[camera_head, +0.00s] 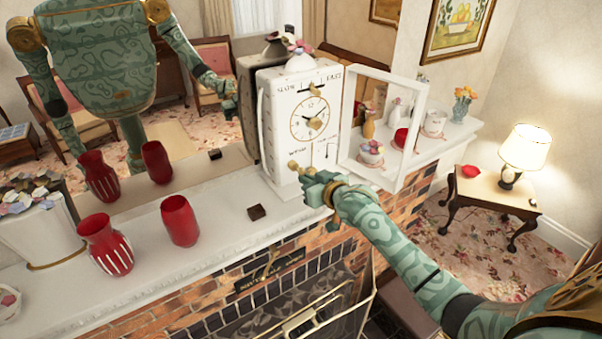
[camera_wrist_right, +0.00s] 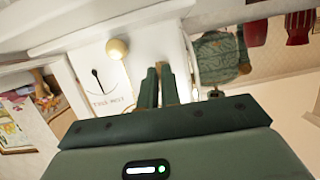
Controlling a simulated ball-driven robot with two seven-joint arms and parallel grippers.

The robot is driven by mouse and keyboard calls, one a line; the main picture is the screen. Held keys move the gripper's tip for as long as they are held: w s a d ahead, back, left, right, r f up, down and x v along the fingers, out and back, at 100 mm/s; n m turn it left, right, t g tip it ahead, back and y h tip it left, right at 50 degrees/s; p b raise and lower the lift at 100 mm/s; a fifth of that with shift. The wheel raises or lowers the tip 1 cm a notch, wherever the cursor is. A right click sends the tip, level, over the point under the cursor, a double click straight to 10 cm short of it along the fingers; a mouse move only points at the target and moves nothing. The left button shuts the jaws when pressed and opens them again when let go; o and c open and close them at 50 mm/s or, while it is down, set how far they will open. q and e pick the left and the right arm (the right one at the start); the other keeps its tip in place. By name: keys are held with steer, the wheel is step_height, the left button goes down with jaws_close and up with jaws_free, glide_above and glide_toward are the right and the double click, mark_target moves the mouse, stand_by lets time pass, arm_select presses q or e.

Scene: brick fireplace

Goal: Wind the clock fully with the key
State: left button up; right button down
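The white clock (camera_head: 296,134) stands on the mantel, its dial facing me and its white-framed glass door (camera_head: 419,112) swung open to the right. A round brass piece (camera_head: 315,123) sits on the lower part of the dial; it may be the key, but I cannot tell. A brass knob (camera_wrist_right: 117,48) also shows on the clock front in the right wrist view. My right gripper (camera_head: 305,171) is in front of the clock's lower part, below the dial. My left gripper is out of view.
Red vases (camera_head: 180,221) and a small dark block (camera_head: 256,212) stand on the mantel (camera_head: 215,250) left of the clock. A mirror is behind them. Ornaments, among them a floral-topped cup (camera_head: 371,155), stand right of the clock, partly behind the open door.

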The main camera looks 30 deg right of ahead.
steer(key=shift+w+r, duration=0.1)
steer(key=shift+r, duration=0.1)
steer(key=m+y, duration=0.1)
steer(key=m, duration=0.2)
steer(key=shift+d+y, duration=0.1)
steer(key=shift+y, duration=0.2)
steer(key=shift+m, duration=0.4)
steer(key=c, duration=1.5)
jaws_free()
steer(key=shift+w, duration=0.1)
steer(key=shift+c, duration=0.2)
steer(key=shift+w+f, duration=0.15)
steer(key=shift+f, duration=0.05)
steer(key=o, duration=0.5)
steer(key=shift+s, duration=0.25)
steer(key=shift+w, duration=0.1)
